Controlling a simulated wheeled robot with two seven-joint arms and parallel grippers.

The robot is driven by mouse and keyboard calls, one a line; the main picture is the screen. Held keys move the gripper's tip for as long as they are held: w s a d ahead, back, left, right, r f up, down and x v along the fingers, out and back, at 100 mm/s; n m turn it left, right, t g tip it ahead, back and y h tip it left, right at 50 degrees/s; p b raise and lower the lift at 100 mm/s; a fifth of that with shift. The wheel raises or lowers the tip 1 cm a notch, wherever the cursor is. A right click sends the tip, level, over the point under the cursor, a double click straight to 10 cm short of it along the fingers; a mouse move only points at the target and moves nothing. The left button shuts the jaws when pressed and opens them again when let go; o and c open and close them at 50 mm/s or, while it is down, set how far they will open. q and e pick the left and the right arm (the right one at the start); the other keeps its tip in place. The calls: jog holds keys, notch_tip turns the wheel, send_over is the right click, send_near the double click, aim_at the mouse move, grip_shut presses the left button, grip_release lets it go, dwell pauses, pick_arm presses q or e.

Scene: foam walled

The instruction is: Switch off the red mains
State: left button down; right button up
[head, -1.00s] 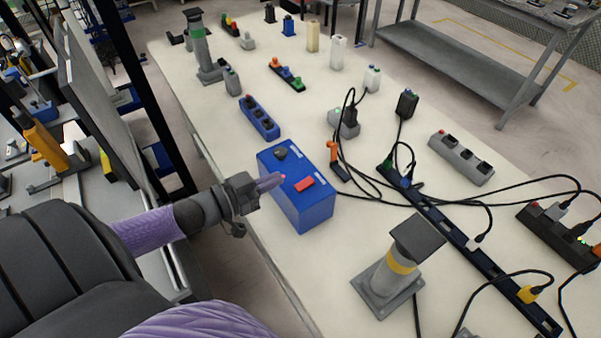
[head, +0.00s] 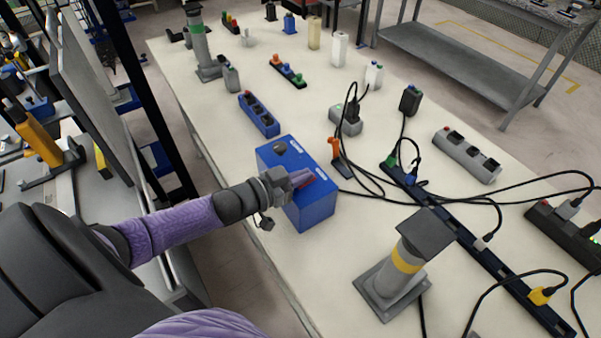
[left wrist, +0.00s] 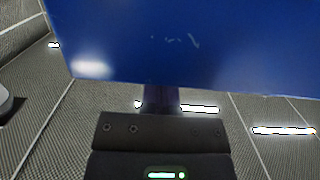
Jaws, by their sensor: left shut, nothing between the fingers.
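A blue box (head: 316,209) stands at the near left edge of the white table, with a black knob (head: 280,147) on its top. A red rocker switch (head: 312,183) is on the same top and is mostly hidden by my left gripper's fingers. My left gripper (head: 308,175) is shut and empty, its tips over the red switch. I cannot tell if they touch it or which way the rocker is tilted. The left wrist view shows a blue face of the box (left wrist: 190,45) with the fingers at its lower edge. My right gripper is not in view.
A grey post with a yellow band (head: 407,260) stands right of the box. An orange-topped lever (head: 335,152), a blue socket strip (head: 259,115) and a dark power rail (head: 455,228) with tangled cables lie around it.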

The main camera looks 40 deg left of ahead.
pick_arm(q)
jog(key=shift+w+r, duration=0.1)
jog(key=r+p, duration=0.4)
jog(key=shift+w+d+r+p, duration=0.15)
jog(key=shift+w+r+p, duration=0.1)
jog(key=shift+p, duration=0.1)
jog(key=r+p+v, duration=0.1)
jog(key=p+v, duration=0.2)
jog(key=v, duration=0.6)
jog(key=shift+s+r, duration=0.15)
jog(key=shift+r, duration=0.3)
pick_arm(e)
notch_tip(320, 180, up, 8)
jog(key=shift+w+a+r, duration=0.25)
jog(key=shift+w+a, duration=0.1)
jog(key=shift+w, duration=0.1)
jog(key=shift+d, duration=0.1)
